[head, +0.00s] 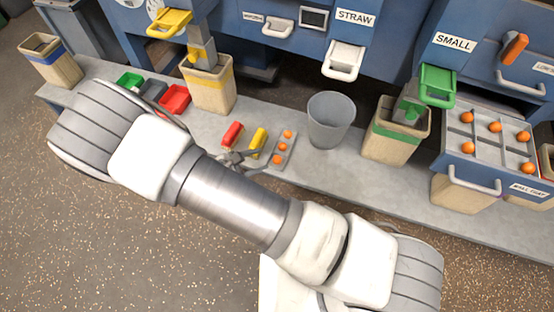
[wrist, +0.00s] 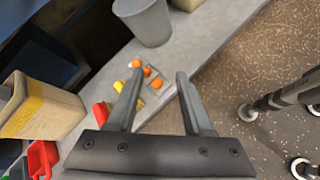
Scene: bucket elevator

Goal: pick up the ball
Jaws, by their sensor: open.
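Three orange balls sit in a row on a small grey holder (head: 291,151): a far ball (head: 287,134), a middle ball (head: 282,147) and a near ball (head: 277,160). In the wrist view, the far ball (wrist: 135,64), middle ball (wrist: 146,72) and near ball (wrist: 156,83) appear beyond and between the fingers. More orange balls (head: 494,127) lie in the compartments of the ball tray at the right. My gripper (head: 258,161) is open and empty, just left of the holder in the head view. It also shows in the wrist view (wrist: 160,76).
A red block (head: 232,134) and a yellow block (head: 257,140) stand close to my gripper. A grey bucket (head: 331,120) is right of the holder. Beige bins (head: 211,92) and small coloured trays (head: 173,99) stand along the grey ledge. Blue machine panels rise behind.

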